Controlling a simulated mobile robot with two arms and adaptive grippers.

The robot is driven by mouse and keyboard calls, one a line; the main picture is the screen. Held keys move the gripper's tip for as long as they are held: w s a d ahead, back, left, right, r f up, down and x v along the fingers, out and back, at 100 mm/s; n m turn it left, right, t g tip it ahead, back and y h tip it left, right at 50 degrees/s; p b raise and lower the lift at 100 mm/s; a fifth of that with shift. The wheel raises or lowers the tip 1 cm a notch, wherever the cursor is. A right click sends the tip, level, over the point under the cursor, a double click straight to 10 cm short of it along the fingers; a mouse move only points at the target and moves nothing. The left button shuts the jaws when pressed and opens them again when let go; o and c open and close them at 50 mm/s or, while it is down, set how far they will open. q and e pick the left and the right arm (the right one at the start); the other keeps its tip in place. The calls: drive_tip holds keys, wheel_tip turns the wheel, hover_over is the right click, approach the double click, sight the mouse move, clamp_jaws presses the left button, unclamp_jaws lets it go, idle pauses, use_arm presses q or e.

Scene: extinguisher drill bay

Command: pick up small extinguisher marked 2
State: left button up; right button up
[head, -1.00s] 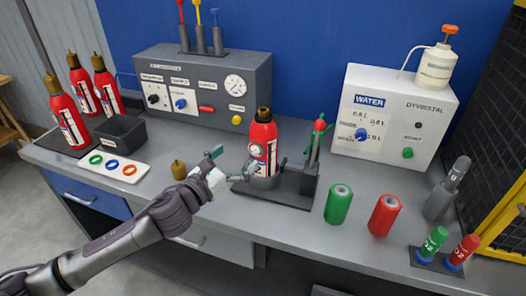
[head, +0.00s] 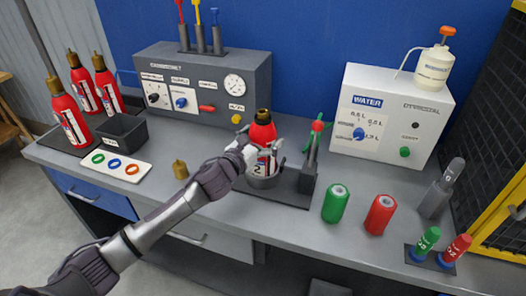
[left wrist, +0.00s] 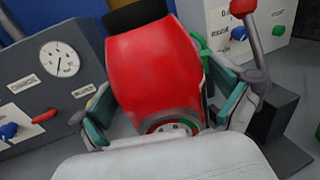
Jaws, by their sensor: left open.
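The small red extinguisher marked 2 (head: 262,135) stands upright in a round grey holder (head: 262,182) on a dark base plate. It has a black collar on top and a white label with a gauge print. In the left wrist view the red extinguisher (left wrist: 155,75) fills the middle. My left gripper (head: 262,160) is at the extinguisher's body. In the left wrist view its teal-padded fingers (left wrist: 165,105) are open, one on each side of the body. I cannot tell whether the pads touch it. My right gripper is not in view.
A post with a red and green top (head: 314,140) stands close right of the holder. A green cylinder (head: 336,203) and a red cylinder (head: 381,214) stand further right. A brass valve piece (head: 180,170) is at left. The grey gauge panel (head: 200,90) stands behind.

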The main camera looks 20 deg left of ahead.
use_arm(q)
drive_tip(key=c, duration=1.6)
drive_tip(key=shift+r, duration=0.1)
drive_tip(key=shift+c, duration=0.6)
